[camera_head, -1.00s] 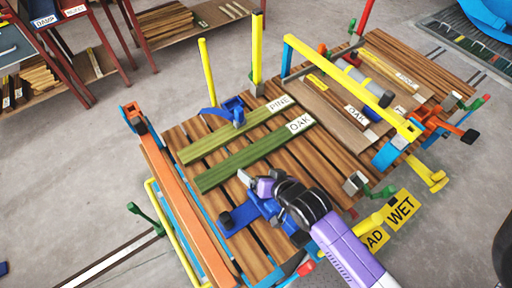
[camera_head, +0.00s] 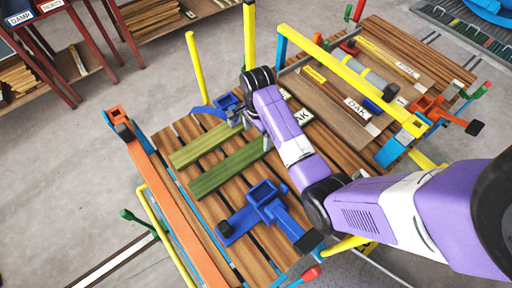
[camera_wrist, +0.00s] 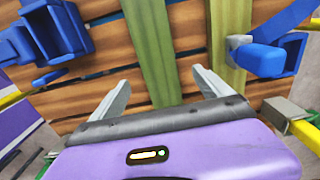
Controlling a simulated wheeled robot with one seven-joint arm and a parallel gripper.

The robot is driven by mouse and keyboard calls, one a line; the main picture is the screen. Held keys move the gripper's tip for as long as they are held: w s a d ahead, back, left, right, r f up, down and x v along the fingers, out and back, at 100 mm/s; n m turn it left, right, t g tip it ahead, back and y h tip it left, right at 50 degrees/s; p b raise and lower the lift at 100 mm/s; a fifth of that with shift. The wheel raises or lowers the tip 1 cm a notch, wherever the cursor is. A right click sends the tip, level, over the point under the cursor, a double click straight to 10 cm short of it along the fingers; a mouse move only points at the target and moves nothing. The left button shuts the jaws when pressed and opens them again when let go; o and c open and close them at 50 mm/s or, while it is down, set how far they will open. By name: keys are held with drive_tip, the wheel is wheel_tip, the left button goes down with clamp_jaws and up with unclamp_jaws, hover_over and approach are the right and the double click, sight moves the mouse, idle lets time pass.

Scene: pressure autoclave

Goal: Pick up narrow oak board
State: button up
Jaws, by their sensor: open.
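The green board labelled OAK (camera_head: 228,170) lies on the slatted cart bed, its label partly hidden by my arm. Beside it, parallel, is another green board (camera_head: 200,147), whose label is mostly covered. In the wrist view the OAK board (camera_wrist: 150,45) runs between my gripper's two spread fingers (camera_wrist: 162,90). The PINE board (camera_wrist: 230,35) passes by the right finger. My gripper (camera_head: 250,128) is open and empty over the boards' labelled half. How far the fingertips are above the slats is hard to tell.
A blue clamp (camera_head: 262,208) stands below the boards and another blue fixture (camera_head: 225,103) above them. A yellow bar (camera_head: 345,78) crosses to the right, before a brown board with an OAK label (camera_head: 357,107). An orange rail (camera_head: 178,210) edges the bed's left.

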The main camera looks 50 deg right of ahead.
sight(257, 147)
drive_tip(key=f, duration=0.7)
drive_tip(key=shift+a+p, duration=0.2)
drive_tip(key=shift+p, duration=0.1)
drive_tip(key=shift+r, duration=0.15)
clamp_jaws()
